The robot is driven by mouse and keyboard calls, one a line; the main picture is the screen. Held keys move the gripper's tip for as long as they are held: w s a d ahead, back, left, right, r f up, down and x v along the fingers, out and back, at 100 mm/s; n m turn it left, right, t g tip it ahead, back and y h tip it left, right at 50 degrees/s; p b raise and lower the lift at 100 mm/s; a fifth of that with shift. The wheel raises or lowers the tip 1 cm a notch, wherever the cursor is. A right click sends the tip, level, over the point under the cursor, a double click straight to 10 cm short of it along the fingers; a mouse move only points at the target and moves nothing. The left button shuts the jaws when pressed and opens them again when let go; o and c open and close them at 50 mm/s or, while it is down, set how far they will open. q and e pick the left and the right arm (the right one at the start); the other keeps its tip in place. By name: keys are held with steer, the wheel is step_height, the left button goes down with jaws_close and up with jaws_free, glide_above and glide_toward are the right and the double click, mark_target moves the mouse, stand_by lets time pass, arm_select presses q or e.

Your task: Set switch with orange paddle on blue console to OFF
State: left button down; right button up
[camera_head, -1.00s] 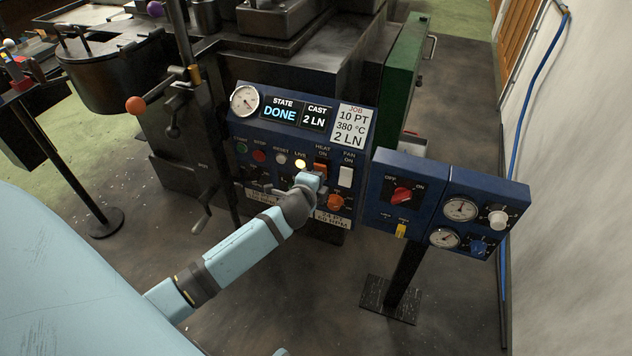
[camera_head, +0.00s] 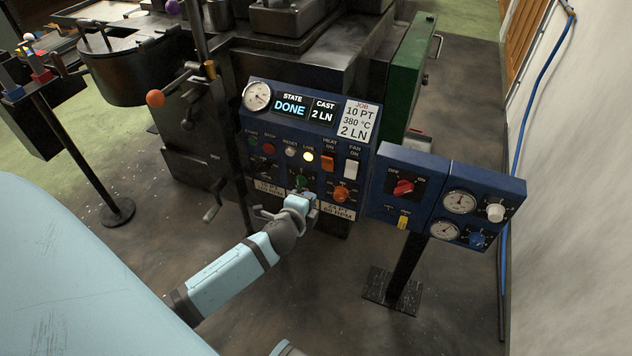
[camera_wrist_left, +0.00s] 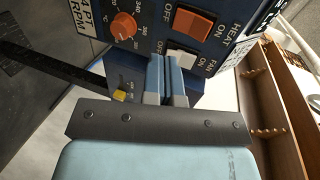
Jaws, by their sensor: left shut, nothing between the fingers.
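The blue console (camera_head: 259,119) stands at the centre of the head view, its display reading DONE. Its HEAT switch has an orange paddle (camera_head: 328,162), beside a white FAN paddle (camera_head: 350,170). The orange paddle also shows at the top of the left wrist view (camera_wrist_left: 193,22), between the OFF and HEAT ON labels; I cannot tell for certain which way it is tipped. My left gripper (camera_head: 308,201) is at the console's lower edge, below the paddle and apart from it. Its fingers (camera_wrist_left: 165,66) are shut together and empty. My right gripper is not in view.
An orange knob (camera_head: 341,194) sits below the switches. A blue pedestal box (camera_head: 388,208) with a red selector (camera_head: 403,188), yellow switch (camera_head: 403,222) and gauges stands close on the right. Dark machinery is behind; open floor lies in front.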

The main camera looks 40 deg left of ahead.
arm_select(q)
steer(key=s, duration=0.3)
steer(key=shift+d, duration=0.4)
steer(key=shift+s, duration=0.1)
